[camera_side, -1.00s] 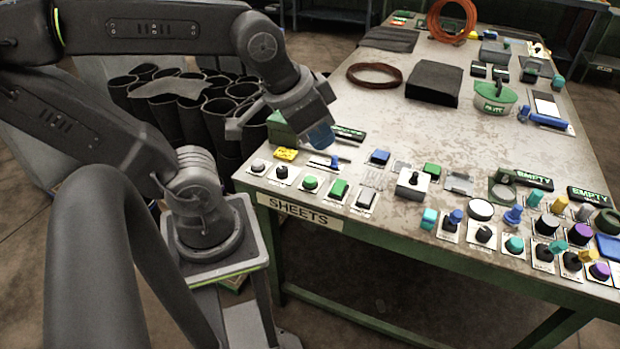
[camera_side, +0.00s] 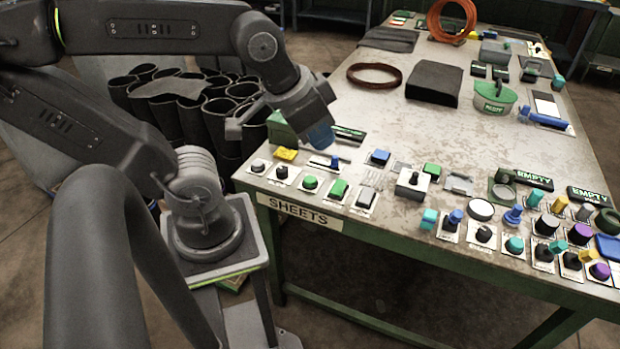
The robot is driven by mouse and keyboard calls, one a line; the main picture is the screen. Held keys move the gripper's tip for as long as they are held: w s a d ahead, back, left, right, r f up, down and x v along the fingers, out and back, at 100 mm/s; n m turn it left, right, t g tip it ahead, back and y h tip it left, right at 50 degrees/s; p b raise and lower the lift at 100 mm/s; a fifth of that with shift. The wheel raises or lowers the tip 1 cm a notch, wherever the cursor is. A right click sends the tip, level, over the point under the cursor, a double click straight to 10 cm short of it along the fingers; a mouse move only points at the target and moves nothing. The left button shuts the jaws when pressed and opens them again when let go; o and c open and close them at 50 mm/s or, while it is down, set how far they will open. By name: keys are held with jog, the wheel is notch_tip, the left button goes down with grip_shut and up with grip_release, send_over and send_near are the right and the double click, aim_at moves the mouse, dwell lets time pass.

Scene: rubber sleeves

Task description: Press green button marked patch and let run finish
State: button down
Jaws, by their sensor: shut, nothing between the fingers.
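My gripper (camera_side: 320,138) is above the table's near left part, behind and above the round and rectangular green buttons. It is shut and empty, and appears apart from them. Its tip is bluish and partly covers a dark label strip (camera_side: 349,134).
Left of the green buttons are a black knob (camera_side: 281,172) and a white button (camera_side: 258,166). A white box with a black knob (camera_side: 412,182) and crowded coloured knobs stand to the right. Black rubber sleeves (camera_side: 190,115) fill the space left of the table. Bare tabletop (camera_side: 420,125) lies behind.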

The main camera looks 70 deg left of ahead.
jog(key=w+a+f+m+t+y, duration=0.2)
jog(key=w+a+m+t, duration=0.1)
jog(key=w+a, duration=0.5)
jog(key=w+a+f+m+t+y, duration=0.1)
jog(key=w+a+m+t+y, duration=0.2)
jog(key=w+a, duration=0.5)
jog(key=m+g+h, duration=0.5)
jog(key=m+h, duration=0.6)
send_over(309, 180)
notch_tip(309, 180, down, 14)
jog(key=shift+a+r, duration=0.1)
jog(key=shift+r, duration=0.1)
jog(key=shift+t, duration=0.3)
jog(key=shift+f, duration=4.4)
jog(key=shift+f, duration=0.1)
